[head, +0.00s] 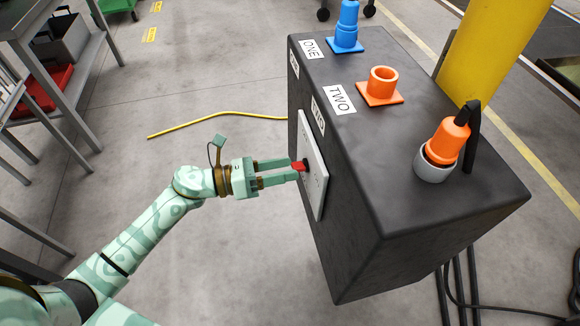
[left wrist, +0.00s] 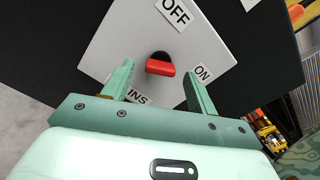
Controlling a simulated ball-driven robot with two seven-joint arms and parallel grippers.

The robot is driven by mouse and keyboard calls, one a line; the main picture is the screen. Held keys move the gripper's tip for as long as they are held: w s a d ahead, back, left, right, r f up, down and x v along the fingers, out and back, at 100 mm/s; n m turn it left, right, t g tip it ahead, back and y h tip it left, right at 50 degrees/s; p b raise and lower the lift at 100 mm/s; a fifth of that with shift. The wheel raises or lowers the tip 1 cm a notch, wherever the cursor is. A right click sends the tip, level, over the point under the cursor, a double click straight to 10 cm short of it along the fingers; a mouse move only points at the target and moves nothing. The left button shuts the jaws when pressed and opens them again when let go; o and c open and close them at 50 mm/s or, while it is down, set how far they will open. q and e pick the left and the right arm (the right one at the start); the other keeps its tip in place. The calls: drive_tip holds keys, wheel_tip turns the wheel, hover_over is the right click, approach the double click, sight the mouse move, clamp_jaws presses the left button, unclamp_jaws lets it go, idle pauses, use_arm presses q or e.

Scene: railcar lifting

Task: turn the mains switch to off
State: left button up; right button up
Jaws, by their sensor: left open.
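The mains switch has a red handle (head: 299,166) on a pale plate (head: 316,190) on the left side of the dark cabinet. In the left wrist view the red handle (left wrist: 160,68) sits below a black hub, with an OFF label (left wrist: 175,13) above and an ON label (left wrist: 202,72) to the right. I cannot tell which label the handle points to. My left gripper (head: 294,169) is open, its fingers pointing at the plate. In the left wrist view the fingers stand on either side of the handle, with gaps showing. My right gripper is not in view.
The dark cabinet (head: 420,190) carries a blue plug (head: 347,25), an empty orange socket (head: 382,82) and an orange plug (head: 448,140) in a grey holder (head: 435,172). A yellow cable (head: 220,114) lies on the floor. A metal bench (head: 80,110) stands at the left. A yellow post (head: 500,45) rises behind.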

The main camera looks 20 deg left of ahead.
use_arm(q)
drive_tip(key=shift+x, duration=0.85)
drive_tip(key=shift+d, duration=0.1)
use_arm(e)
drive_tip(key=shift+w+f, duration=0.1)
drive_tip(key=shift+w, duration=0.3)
use_arm(q)
drive_tip(key=c, duration=1)
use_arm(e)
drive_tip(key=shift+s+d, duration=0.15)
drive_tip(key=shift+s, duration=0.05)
